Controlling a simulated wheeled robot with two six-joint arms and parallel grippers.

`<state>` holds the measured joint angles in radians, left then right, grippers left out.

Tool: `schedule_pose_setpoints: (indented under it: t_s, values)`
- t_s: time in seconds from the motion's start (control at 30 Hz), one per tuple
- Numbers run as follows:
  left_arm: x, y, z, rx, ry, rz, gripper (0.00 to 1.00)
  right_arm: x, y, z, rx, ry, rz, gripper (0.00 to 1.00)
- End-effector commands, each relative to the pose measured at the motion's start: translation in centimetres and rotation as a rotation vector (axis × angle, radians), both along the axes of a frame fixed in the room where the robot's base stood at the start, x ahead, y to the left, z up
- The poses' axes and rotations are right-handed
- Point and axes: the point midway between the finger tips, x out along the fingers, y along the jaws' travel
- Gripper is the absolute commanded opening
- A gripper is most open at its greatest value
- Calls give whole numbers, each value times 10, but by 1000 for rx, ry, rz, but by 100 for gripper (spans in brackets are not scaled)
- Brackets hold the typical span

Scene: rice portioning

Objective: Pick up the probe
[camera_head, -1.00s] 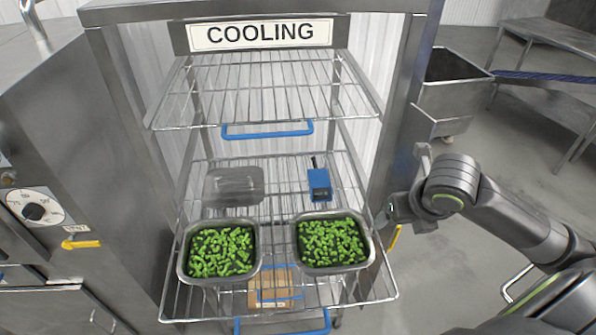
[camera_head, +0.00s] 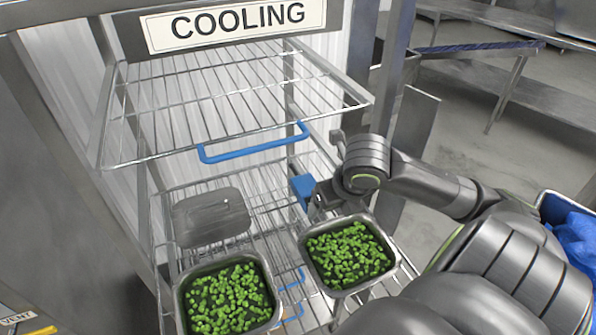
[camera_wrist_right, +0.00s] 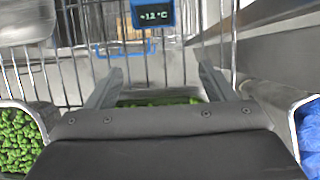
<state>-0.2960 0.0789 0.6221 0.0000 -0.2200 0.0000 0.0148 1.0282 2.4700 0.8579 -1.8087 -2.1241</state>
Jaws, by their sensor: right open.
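The probe (camera_head: 302,190) is a small blue box on the middle wire shelf, behind the right-hand tray. In the head view it is partly hidden by my right gripper (camera_head: 318,202), which is just to its right. In the right wrist view the probe (camera_wrist_right: 153,15) is at the top edge, with a dark display reading about +12 °C. My right gripper (camera_wrist_right: 159,86) has its two fingers spread wide there. The probe appears ahead of the fingertips, apart from them. My left gripper is not in view.
Two metal trays of green vegetables, a left one (camera_head: 182,310) and a right one (camera_head: 304,247), are on the pulled-out shelf. A grey lidded container (camera_head: 210,217) is behind the left tray. The upper wire shelf (camera_head: 170,105) with its blue handle (camera_head: 253,149) hangs above.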

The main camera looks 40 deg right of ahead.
Motion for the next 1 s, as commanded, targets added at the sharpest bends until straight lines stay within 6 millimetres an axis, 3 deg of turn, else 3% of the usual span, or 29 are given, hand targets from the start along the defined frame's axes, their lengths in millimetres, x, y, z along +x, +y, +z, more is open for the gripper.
schedule_pose_setpoints:
  t_s: [0.03, 0.2, 0.5, 1.0]
  values:
    - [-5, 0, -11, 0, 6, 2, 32, 0, 0, -11, 0, 0, 0, 76]
    - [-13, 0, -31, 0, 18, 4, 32, 0, 0, -31, 0, 0, 0, 76]
    - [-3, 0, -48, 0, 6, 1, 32, 3, -1, -47, 0, -1, -1, 76]
    - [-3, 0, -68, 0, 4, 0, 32, 66, -21, -47, 0, -1, -2, 76]
